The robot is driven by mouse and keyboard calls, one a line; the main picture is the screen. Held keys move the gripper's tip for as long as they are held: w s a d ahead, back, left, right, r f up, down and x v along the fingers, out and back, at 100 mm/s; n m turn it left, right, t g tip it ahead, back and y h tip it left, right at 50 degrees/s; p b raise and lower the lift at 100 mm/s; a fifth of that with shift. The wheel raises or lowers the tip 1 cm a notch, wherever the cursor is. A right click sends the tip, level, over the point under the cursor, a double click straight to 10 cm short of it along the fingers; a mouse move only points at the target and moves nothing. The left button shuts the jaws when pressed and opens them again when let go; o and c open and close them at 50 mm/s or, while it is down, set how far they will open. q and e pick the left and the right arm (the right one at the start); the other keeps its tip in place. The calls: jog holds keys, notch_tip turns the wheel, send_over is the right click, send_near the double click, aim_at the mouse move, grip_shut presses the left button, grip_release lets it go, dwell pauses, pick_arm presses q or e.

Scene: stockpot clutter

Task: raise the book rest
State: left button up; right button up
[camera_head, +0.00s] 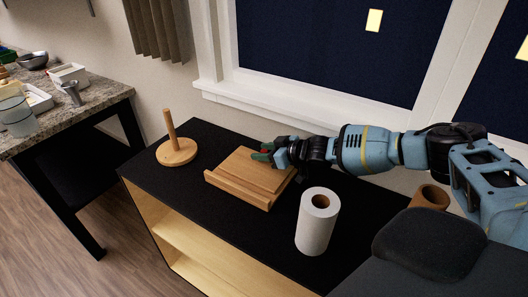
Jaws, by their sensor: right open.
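The book rest (241,181) is a wooden board with a ledge along its front edge. It lies low and nearly flat on the black top of the cabinet. My right gripper (262,153) reaches in from the right, with its fingertips at the back upper edge of the board. It is open; whether its fingers touch the board I cannot tell. The gripper hides part of the board's back right corner. My left gripper is not in view.
A wooden paper towel stand (177,151) is left of the book rest. A white paper roll (317,222) stands close on its right front. A wooden cup (430,197) is farther right. The window wall rises behind. The black top (218,233) is clear in front.

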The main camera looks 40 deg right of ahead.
grip_shut()
